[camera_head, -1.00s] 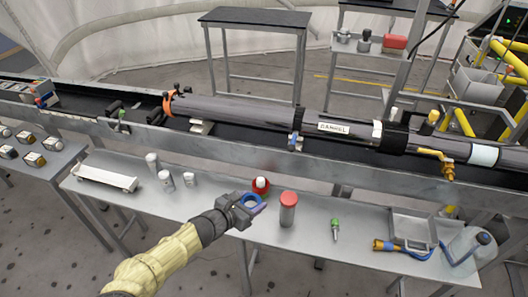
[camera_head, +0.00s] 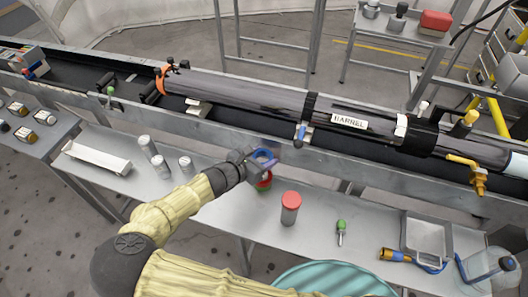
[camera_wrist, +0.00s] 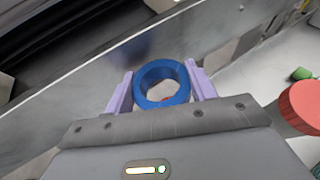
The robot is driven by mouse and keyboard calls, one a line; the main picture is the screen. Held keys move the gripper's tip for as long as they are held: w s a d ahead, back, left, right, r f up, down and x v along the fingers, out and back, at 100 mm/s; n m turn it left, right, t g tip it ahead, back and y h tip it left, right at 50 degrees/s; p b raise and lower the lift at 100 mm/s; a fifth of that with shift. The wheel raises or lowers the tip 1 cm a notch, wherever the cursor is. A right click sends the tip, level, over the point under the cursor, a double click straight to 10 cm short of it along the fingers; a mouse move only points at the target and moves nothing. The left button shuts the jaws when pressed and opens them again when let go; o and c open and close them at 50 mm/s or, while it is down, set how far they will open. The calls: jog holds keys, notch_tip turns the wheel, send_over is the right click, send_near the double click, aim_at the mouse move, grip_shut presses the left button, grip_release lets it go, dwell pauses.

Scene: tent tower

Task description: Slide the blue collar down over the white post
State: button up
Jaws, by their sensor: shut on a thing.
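The blue collar (camera_wrist: 183,82) is a thick open ring. It sits between the two pale purple fingers of my gripper (camera_wrist: 162,86), which is shut on it. In the head view, my gripper (camera_head: 262,163) holds the blue collar (camera_head: 265,154) above the bench, over a round red and green base (camera_head: 265,180). A bit of red and a pale patch show through the ring in the wrist view. The white post is hidden behind the collar and gripper in the head view. I cannot tell whether the collar is around its top.
A red-capped grey cylinder (camera_head: 291,213) stands just right of my gripper. A green-topped tool (camera_head: 341,232) is farther right. Several pale cylinders (camera_head: 161,166) and a white tray (camera_head: 96,158) are left. The long barrel (camera_head: 240,92) and its metal rail run behind.

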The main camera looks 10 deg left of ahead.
jog(key=shift+r+p, duration=0.15)
jog(key=shift+p, duration=0.15)
jog(key=shift+s, duration=0.1)
jog(key=shift+f+b, duration=1.05)
jog(key=shift+f, duration=2.45)
jog(key=shift+f, duration=0.35)
jog(key=o, duration=1.1)
jog(key=shift+s+a, duration=0.1)
